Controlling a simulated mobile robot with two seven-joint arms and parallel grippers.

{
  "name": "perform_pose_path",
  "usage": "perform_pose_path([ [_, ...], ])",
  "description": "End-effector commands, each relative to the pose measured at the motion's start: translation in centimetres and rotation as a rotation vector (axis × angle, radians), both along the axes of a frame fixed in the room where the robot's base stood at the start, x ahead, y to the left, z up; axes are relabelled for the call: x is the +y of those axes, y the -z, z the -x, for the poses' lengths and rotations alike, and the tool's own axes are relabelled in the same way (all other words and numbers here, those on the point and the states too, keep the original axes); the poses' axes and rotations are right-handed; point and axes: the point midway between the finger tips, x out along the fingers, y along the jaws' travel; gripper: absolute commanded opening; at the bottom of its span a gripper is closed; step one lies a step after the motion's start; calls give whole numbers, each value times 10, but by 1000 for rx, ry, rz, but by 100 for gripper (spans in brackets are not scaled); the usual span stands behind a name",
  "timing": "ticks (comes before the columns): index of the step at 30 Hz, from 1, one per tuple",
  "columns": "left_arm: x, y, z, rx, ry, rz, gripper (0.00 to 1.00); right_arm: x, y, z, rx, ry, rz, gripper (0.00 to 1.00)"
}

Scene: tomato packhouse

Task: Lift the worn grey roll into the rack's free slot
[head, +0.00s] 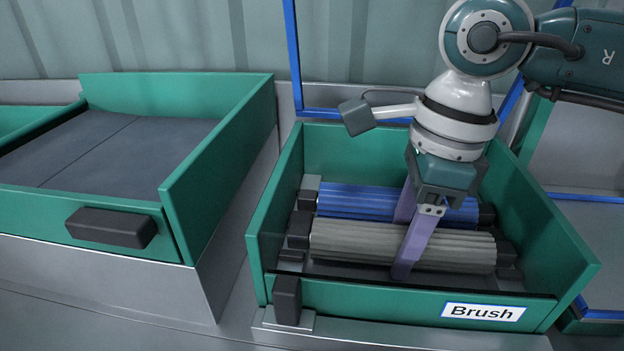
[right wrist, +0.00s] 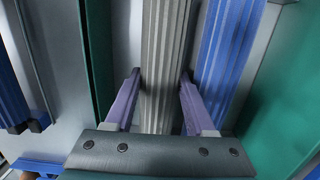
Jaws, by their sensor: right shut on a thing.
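The worn grey roll (head: 350,242) is a ribbed cylinder lying across the green-walled Brush bay (head: 370,293), its ends beside dark end blocks. My right gripper (head: 402,245) comes down from above with one purple finger on each side of the roll, shut on it near its middle. In the right wrist view the grey roll (right wrist: 164,60) runs between the fingers of my right gripper (right wrist: 160,78). I cannot tell whether the roll is raised off its seats. No rack slot is clearly visible. My left gripper is not in view.
A blue ribbed roll (head: 350,200) lies parallel just behind the grey one, close to the rear finger. Green walls enclose the bay, with a white Brush label (head: 484,312) in front. A green-sided bed (head: 95,150) stands left. Another blue ribbed part (right wrist: 8,95) shows in the wrist view.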

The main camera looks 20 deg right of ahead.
Motion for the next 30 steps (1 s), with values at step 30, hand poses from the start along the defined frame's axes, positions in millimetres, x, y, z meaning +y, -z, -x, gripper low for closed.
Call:
perform_pose_path([
  [30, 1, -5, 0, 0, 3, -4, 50, 0, -91, -2, -9, -1, -1, 0],
])
